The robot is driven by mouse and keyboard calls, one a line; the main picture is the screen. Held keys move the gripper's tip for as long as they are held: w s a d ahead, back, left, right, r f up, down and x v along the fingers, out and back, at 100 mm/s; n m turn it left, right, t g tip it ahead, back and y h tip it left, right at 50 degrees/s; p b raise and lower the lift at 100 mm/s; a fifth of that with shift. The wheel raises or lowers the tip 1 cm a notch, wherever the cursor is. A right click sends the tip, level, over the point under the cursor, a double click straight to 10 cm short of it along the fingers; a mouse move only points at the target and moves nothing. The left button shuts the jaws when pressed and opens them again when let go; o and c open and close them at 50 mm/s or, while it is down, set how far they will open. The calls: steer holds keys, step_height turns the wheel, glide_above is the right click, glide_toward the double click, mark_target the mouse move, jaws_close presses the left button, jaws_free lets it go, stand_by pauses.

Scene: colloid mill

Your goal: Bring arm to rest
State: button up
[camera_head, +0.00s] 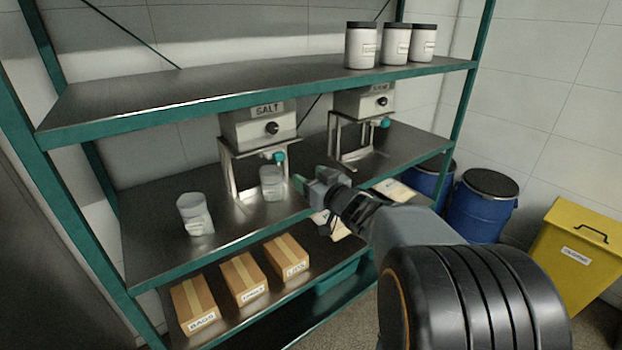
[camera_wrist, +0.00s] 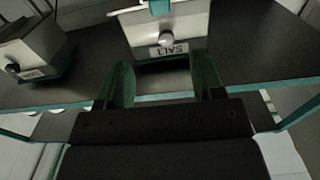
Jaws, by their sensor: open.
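My gripper (camera_head: 311,180) is in front of the middle shelf in the head view, at the end of my arm, which reaches in from the lower right. Its green-tipped fingers are apart with nothing between them. In the wrist view, my gripper (camera_wrist: 163,85) shows its two green fingers spread below the salt dispenser (camera_wrist: 168,35). In the head view the salt dispenser (camera_head: 258,128) stands left of my gripper. A clear cup (camera_head: 272,183) stands under its spout, beside the fingertips and apparently apart from them.
A second dispenser (camera_head: 364,100) stands further right. Another clear cup (camera_head: 195,213) stands on the left of the middle shelf (camera_head: 150,255). White jars (camera_head: 361,45) stand on the top shelf, cardboard boxes (camera_head: 243,279) below. Blue drums (camera_head: 482,205) and a yellow bin (camera_head: 577,245) stand right.

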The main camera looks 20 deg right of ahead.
steer(key=s+d+f+m+g+h, duration=0.4)
steer(key=s+d+f+g+h, duration=0.3)
steer(key=f, duration=0.3)
steer(key=s+a+f+n+g+y, duration=0.2)
steer(key=s+a+g, duration=0.5)
steer(key=s+a, duration=0.6)
steer(key=a+y, duration=0.1)
steer(key=a, duration=0.3)
steer(key=shift+y, duration=0.3)
steer(key=shift+d, duration=0.2)
